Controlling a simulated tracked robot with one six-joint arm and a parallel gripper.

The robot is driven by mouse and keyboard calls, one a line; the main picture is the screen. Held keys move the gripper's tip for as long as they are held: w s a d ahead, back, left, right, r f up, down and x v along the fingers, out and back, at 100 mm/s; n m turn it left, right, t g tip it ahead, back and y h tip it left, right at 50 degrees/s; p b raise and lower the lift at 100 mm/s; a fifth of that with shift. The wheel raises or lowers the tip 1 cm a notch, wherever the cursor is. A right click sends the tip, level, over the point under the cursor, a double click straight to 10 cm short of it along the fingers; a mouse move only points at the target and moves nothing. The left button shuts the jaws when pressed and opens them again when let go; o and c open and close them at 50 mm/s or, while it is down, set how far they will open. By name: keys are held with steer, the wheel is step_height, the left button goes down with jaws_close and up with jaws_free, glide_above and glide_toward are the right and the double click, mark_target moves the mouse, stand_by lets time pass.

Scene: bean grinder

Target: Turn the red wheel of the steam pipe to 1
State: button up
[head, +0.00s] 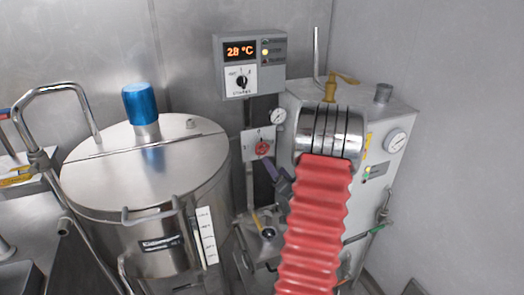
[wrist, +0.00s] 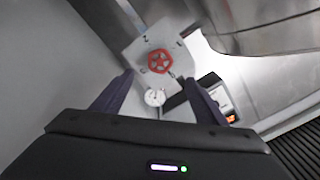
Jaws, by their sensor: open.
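The red wheel (head: 262,148) is mounted on a pale square plate (head: 250,140) below the control box. In the wrist view the red wheel (wrist: 159,62) shows whole, beyond and roughly between my fingertips, on its plate (wrist: 183,57). My gripper (head: 277,172) is open and empty, just below and right of the wheel in the head view, partly hidden by my red-sleeved arm. Its two dark fingers also show in the wrist view (wrist: 160,77), apart from the wheel.
A control box (head: 249,66) with a lit display and dial hangs above the wheel. A small gauge (head: 278,116) sits close to its right. A steel kettle (head: 145,185) with a blue cap stands left, and a grey boiler cabinet (head: 372,104) stands right, leaving a narrow gap.

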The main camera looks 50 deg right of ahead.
mark_target(263, 150)
steer(key=shift+w, duration=0.1)
steer(key=x, duration=1.3)
steer(key=shift+w+d, duration=0.2)
steer(key=shift+w, duration=0.05)
steer(key=c, duration=1)
